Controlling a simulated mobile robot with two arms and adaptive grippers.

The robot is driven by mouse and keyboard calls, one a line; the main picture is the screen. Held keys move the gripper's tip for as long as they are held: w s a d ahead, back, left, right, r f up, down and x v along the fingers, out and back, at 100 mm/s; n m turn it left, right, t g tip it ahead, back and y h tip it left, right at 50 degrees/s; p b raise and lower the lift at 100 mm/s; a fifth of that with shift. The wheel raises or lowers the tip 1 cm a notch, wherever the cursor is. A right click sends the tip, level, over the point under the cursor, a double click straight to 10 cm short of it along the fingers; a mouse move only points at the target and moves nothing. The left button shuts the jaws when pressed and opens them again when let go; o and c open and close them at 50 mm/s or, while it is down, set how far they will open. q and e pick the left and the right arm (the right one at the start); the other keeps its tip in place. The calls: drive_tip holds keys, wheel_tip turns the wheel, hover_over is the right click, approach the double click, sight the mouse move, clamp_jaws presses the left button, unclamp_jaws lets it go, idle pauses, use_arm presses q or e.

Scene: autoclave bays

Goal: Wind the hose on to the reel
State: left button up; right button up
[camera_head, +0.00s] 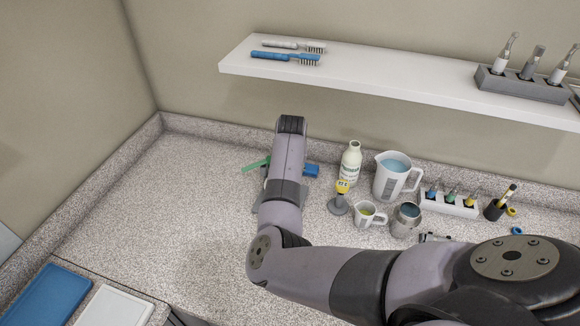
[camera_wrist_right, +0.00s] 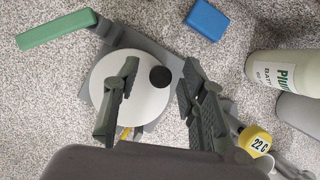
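In the right wrist view, a round white disc (camera_wrist_right: 128,88) with a black knob (camera_wrist_right: 160,77) sits on a grey base (camera_wrist_right: 165,45); it looks like the reel. My right gripper (camera_wrist_right: 158,90) is open above it, with one finger over the disc and the other right of it. The black knob shows between the fingers; I cannot tell whether they touch it. In the head view my right arm hides the disc and most of the gripper. I cannot make out a hose in either view. My left gripper is not in view.
A green bar (camera_head: 256,164) and a blue block (camera_head: 312,170) lie beside my wrist. To the right stand a white bottle (camera_head: 350,163), a yellow-topped thermometer (camera_head: 341,198), a jug (camera_head: 392,177), and a mug (camera_head: 368,215). A shelf (camera_head: 400,79) runs above.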

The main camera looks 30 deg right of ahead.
wheel_tip(320, 180, up, 10)
idle(0.5)
